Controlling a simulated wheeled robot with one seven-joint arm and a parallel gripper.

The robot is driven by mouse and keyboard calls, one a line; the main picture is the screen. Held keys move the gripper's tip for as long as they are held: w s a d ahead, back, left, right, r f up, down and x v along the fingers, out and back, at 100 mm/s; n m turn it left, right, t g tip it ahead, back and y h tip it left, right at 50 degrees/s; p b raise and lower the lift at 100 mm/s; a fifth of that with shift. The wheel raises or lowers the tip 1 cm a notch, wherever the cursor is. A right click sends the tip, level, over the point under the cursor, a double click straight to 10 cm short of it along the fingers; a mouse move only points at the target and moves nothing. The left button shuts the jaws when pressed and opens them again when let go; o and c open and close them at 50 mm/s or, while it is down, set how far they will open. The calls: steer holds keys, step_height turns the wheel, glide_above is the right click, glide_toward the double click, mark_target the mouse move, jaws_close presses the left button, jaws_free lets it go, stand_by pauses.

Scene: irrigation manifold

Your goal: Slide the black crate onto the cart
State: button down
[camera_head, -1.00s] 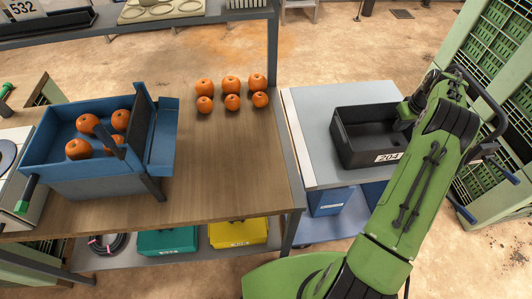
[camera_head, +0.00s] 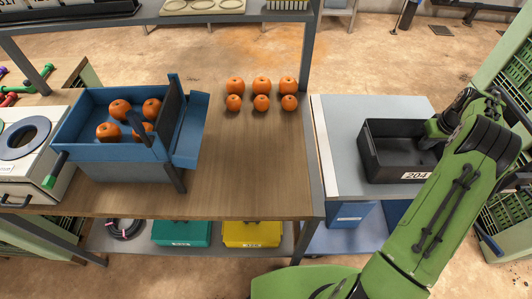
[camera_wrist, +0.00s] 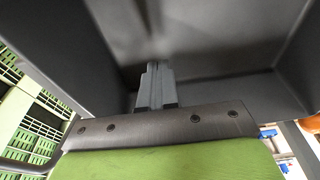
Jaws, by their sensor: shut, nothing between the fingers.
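The black crate (camera_head: 375,164), with a white label reading 204, sits upright and open-topped on a light grey top (camera_head: 340,150). This top seems to be the cart's, with a lower blue shelf under it. My gripper (camera_head: 430,142) is at the crate's right side, reaching down at its right wall; its fingertips are hard to see there. In the wrist view my gripper (camera_wrist: 155,85) is shut and empty, with the crate's dark walls (camera_wrist: 215,88) around and beyond it. I cannot tell whether the fingers touch the crate.
A wooden bench (camera_head: 255,160) stands just left of the grey top, with several oranges (camera_head: 262,85) and a blue sorting box (camera_head: 85,140). Green and yellow bins (camera_head: 250,233) are below. Green crate stacks (camera_head: 518,80) stand at the right. The grey top is bare left of the crate.

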step_height(320, 180, up, 12)
steer(key=p, duration=0.9)
steer(key=shift+f, duration=0.15)
steer(key=shift+a, duration=0.15)
